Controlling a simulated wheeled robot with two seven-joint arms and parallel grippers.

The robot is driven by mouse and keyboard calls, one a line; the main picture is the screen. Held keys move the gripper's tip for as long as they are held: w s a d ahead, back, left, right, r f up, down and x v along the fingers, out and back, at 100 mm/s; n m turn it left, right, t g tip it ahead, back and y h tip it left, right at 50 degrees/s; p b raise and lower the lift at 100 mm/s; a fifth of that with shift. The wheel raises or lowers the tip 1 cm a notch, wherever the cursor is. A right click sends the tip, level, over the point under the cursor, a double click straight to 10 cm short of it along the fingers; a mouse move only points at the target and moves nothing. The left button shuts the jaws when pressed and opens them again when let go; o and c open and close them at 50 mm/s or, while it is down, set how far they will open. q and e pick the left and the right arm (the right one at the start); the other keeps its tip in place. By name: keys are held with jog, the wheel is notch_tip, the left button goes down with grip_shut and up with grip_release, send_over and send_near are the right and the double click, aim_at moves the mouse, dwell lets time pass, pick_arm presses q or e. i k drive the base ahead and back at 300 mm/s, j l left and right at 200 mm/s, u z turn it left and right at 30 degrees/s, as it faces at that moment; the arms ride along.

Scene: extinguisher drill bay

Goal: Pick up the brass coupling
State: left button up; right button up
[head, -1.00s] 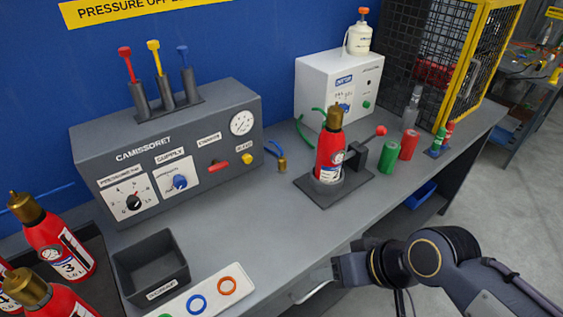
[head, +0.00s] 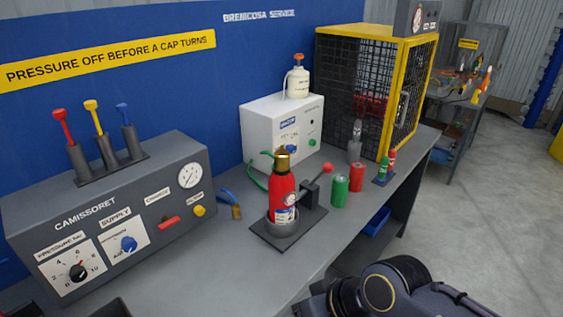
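The brass coupling (head: 236,212) is a small brass-coloured cylinder on the grey bench, at the end of a short blue hose (head: 226,196). It lies between the grey control box and the red extinguisher, apart from both. My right arm enters at the bottom right. Only part of its gripper end (head: 318,304) shows at the bottom edge, near the bench's front edge and well away from the coupling. Its fingertips are cut off or hidden, so I cannot tell whether it is open. My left gripper is not in view.
The red extinguisher (head: 282,195) stands in a dark holder with a red-knobbed lever (head: 328,168). The grey control box (head: 110,215) is left of the coupling. Green (head: 340,190) and red (head: 357,177) cylinders stand right. The bench front (head: 215,270) is clear.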

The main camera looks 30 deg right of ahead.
aim_at(237, 212)
jog(key=l+u, duration=0.25)
jog(key=l, duration=0.15)
jog(key=k+l+u, duration=0.25)
jog(key=l+u, duration=0.25)
jog(key=l, duration=0.25)
jog(key=k+l+u, duration=0.25)
jog(key=i+l, duration=0.1)
